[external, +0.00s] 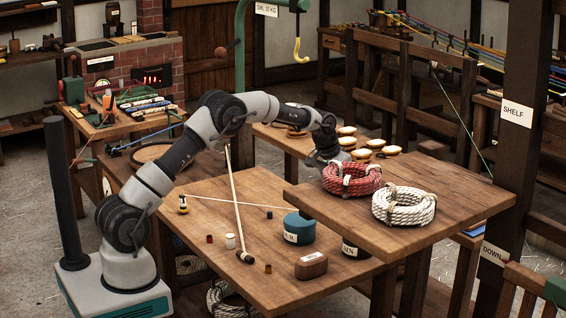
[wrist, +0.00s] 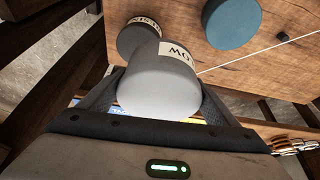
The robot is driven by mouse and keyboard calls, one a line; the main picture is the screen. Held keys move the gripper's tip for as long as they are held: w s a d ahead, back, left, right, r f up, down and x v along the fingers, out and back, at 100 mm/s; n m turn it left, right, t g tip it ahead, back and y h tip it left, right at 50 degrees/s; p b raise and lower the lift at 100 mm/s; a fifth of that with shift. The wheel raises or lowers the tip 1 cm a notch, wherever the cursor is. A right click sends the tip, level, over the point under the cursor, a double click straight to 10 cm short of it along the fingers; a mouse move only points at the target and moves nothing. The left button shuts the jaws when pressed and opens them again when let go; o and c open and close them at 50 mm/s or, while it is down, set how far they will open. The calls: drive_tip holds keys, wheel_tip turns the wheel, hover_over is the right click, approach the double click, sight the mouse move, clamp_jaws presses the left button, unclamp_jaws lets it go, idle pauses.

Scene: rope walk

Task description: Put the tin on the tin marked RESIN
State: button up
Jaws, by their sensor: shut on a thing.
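I cannot tell whether the two touch. In the external view a dark tin (external: 356,250) with a label ending in "IN" is partly hidden under the raised board's edge. My gripper's fingers and the held tin are hidden behind that board.
A teal tin (external: 299,230) stands on the table (external: 200,225), also in the wrist view (wrist: 232,22). A raised board (external: 440,235) carries red (external: 352,180) and white (external: 404,206) rope coils. A brown box (external: 311,266), a long stick (external: 235,200) and small pieces lie nearby.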

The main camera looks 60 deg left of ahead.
drive_tip(key=shift+m, duration=0.4)
drive_tip(key=d, duration=0.2)
drive_tip(key=w+d+r, duration=0.1)
drive_tip(key=d, duration=0.1)
drive_tip(key=shift+p, duration=0.3)
drive_tip(key=shift+d+f, duration=0.1)
drive_tip(key=shift+d, duration=0.35)
wheel_tip(320, 180, down, 10)
drive_tip(key=shift+r+b, duration=0.1)
drive_tip(key=shift+b, duration=0.25)
